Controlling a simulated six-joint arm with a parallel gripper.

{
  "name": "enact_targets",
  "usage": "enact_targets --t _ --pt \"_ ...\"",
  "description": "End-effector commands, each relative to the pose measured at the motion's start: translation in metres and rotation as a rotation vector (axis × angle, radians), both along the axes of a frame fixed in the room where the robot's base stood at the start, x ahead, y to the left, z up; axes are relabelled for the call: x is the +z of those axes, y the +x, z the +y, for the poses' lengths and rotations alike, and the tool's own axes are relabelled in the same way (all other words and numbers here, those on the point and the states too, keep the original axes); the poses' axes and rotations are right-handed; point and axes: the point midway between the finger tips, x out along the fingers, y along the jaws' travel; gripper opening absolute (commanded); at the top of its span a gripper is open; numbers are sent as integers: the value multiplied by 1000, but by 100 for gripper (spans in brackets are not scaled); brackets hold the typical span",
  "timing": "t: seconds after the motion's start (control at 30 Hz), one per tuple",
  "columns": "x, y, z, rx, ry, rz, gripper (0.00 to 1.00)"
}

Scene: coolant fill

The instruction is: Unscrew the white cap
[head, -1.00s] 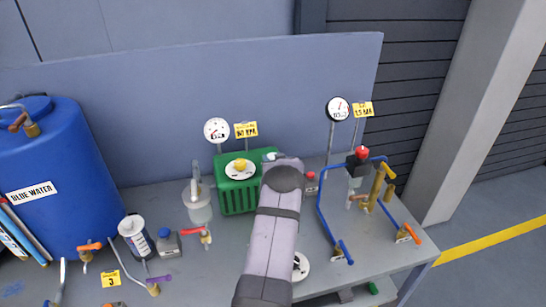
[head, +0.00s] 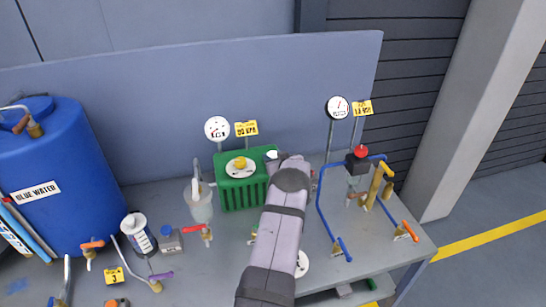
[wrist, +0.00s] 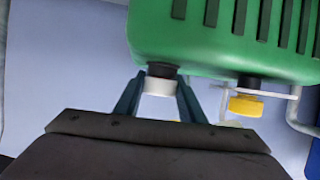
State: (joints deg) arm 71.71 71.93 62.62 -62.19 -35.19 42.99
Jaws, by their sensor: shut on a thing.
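The green tank (head: 240,190) stands on the bench, left of my arm's end in the head view. It fills the top of the wrist view (wrist: 215,45). The white cap (wrist: 160,87) sits against a short black neck (wrist: 161,71) on the tank. My gripper (wrist: 161,80) has one finger on each side of the cap and is shut on it. In the head view a small white part, likely this cap (head: 271,154), shows at the tank's right top corner; my arm hides the fingers there. A yellow cap (wrist: 246,105) is on the tank beside it, over a white disc.
A clear jug (head: 200,205) stands left of the tank. Blue pipework (head: 319,205) with a red-topped valve (head: 361,152) stands to the right. Two gauges (head: 217,128) on posts rise behind. A blue barrel (head: 55,160) and several valves occupy the left.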

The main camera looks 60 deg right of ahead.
Motion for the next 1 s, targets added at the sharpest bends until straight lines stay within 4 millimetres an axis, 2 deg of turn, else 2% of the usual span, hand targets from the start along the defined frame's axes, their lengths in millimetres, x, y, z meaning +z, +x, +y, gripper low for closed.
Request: enact_targets --t 0.17,0.33,1.0 --pt "5 1 -3 31 -9 -8 20" --pt "3 -1 -2 111 -7 -3 20" --pt "4 2 -2 229 -9 -8 20"
